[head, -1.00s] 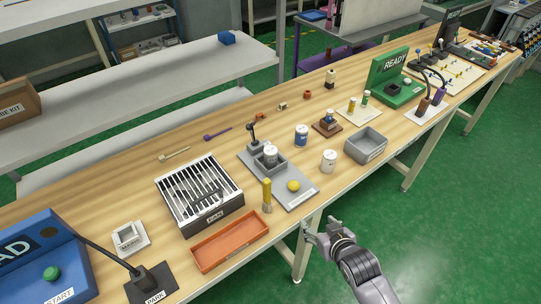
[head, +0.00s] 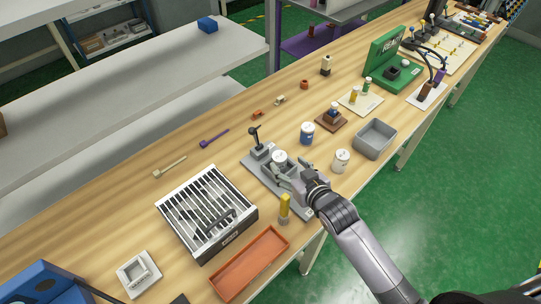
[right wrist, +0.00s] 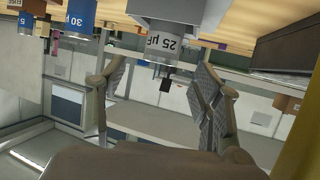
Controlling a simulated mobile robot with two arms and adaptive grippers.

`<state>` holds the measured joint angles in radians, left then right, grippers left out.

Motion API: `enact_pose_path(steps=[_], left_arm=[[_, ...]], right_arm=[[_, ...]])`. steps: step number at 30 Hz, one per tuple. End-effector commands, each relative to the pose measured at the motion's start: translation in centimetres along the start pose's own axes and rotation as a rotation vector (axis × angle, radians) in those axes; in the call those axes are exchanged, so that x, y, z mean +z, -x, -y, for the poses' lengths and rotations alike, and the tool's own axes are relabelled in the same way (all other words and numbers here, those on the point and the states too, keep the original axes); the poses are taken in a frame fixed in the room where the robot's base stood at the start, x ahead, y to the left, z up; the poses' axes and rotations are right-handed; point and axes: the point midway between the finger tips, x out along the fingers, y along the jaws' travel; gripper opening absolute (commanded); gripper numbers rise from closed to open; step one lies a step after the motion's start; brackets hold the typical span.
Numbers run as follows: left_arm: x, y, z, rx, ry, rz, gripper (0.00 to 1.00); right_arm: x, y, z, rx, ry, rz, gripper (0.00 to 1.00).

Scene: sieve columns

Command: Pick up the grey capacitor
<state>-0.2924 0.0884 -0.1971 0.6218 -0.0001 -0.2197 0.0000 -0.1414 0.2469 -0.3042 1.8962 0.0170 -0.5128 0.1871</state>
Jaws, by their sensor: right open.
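The grey capacitor (head: 279,157) stands upright in the grey holder on the long wooden bench. In the right wrist view, which is upside down, it carries a "25 µF" label (right wrist: 163,43) and its dark top points down in the picture. My right gripper (head: 286,172) is open and empty at the front side of the holder, close to the capacitor. In the right wrist view the capacitor shows ahead, between the spread fingers (right wrist: 160,82) and apart from them. My left gripper is not in view.
A blue capacitor (head: 307,133) and a white can (head: 341,160) stand to the right, near a grey bin (head: 374,139). A yellow-handled tool (head: 284,207) stands close in front. A slatted box (head: 207,213) and an orange tray (head: 250,263) lie to the left.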

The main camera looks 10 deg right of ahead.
Motion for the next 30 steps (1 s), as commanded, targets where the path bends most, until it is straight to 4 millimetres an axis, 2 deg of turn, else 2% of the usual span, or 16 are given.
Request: enact_pose_path(steps=[5, 12, 19, 30], left_arm=[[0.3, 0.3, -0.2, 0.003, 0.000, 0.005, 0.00], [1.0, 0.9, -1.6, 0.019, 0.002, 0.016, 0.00], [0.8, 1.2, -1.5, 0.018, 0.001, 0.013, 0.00], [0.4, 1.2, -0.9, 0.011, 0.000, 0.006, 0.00]], right_arm=[[-0.1, -1.6, 0.0, 0.000, -0.001, -0.002, 0.60], [-0.1, -4.0, 0.2, 0.000, -0.001, -0.001, 0.60], [0.1, -6.7, 0.3, 0.000, 0.000, -0.002, 0.60], [0.2, -7.3, 0.3, -0.001, 0.000, -0.001, 0.58]])
